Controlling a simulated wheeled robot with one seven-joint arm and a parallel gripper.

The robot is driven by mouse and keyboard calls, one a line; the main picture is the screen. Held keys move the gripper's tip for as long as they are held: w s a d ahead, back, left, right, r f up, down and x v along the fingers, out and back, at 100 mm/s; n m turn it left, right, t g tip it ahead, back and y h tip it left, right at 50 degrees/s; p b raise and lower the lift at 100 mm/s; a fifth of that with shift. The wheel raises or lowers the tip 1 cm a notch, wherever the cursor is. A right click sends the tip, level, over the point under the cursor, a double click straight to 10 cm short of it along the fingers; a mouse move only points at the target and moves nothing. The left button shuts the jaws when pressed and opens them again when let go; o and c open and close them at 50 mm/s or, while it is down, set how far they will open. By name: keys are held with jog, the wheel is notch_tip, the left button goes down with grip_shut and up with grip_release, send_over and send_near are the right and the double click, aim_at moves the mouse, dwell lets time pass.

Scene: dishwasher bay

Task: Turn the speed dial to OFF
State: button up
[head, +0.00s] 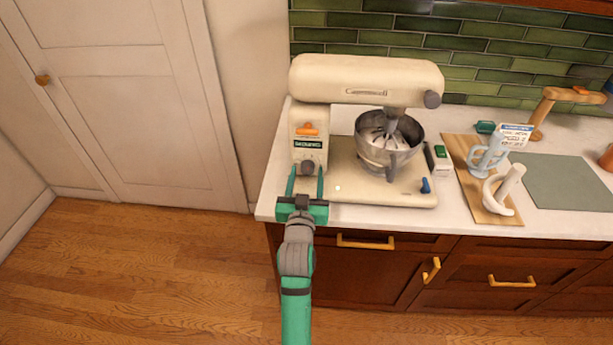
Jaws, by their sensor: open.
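A cream stand mixer (365,72) stands on the counter. Its steel bowl (372,160) has the whisk inside. A dark grey knob (307,168), which looks like the speed dial, is low on the front of the mixer's column, below a dark label plate. Its pointer and markings are too small to read. My green gripper (306,179) is open in front of the column, with one finger on either side of this knob. I cannot tell whether the fingers touch it.
An orange lever (307,129) sits above the label. A blue switch (425,185) is on the mixer base, and another dark knob (432,99) is on its head. Cabinet handles project below.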

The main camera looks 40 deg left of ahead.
jog(key=c, duration=1)
jog(key=shift+c, duration=0.2)
jog(key=n, duration=0.3)
jog(key=shift+n, duration=0.4)
jog(key=n, duration=0.4)
jog(key=shift+n, duration=0.3)
jog(key=n, duration=1.3)
